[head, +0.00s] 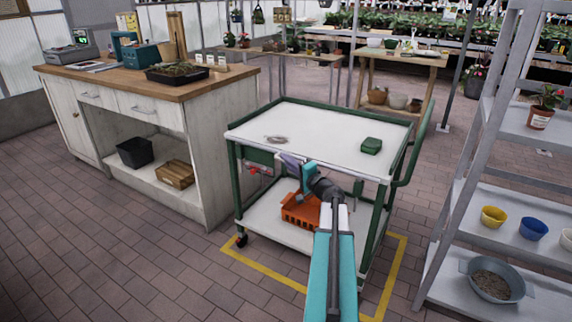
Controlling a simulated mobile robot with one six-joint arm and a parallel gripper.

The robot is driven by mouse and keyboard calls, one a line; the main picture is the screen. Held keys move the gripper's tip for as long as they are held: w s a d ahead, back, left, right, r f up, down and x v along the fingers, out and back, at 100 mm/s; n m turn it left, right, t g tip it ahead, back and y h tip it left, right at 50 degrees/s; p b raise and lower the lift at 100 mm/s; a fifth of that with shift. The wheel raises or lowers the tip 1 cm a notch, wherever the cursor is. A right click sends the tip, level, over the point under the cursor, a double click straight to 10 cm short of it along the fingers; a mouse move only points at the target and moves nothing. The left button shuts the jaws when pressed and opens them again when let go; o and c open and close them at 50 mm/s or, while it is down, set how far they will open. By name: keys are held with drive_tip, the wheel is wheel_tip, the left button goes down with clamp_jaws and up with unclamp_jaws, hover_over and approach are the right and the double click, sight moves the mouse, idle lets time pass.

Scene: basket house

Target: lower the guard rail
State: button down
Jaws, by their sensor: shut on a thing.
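A cart with a white top (320,122) and a green frame stands ahead of me. A green panel (258,157), which looks like the guard rail, hangs just below the front edge of the top, at its left part. Red parts (262,170) show under it. My gripper (287,160) is at this front edge, right of the panel's visible part, and is shut on the rail. My wrist and fingers hide the contact and the rest of the rail.
An orange crate (301,211) is on the lower shelf. A workbench (150,85) stands left and a grey shelf rack (486,222) right. A yellow floor outline (396,268) surrounds the cart. Paved floor is free in front.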

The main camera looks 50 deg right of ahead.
drive_tip(key=shift+f+b, duration=0.3)
drive_tip(key=shift+f, duration=0.3)
drive_tip(key=c, duration=1.8)
unclamp_jaws()
drive_tip(key=shift+c, duration=0.2)
drive_tip(key=shift+s, duration=0.15)
drive_tip(key=s+a, duration=0.2)
drive_tip(key=s, duration=1.1)
drive_tip(key=shift+s+f+p, duration=0.2)
drive_tip(key=shift+f+p, duration=0.1)
drive_tip(key=shift+f, duration=0.15)
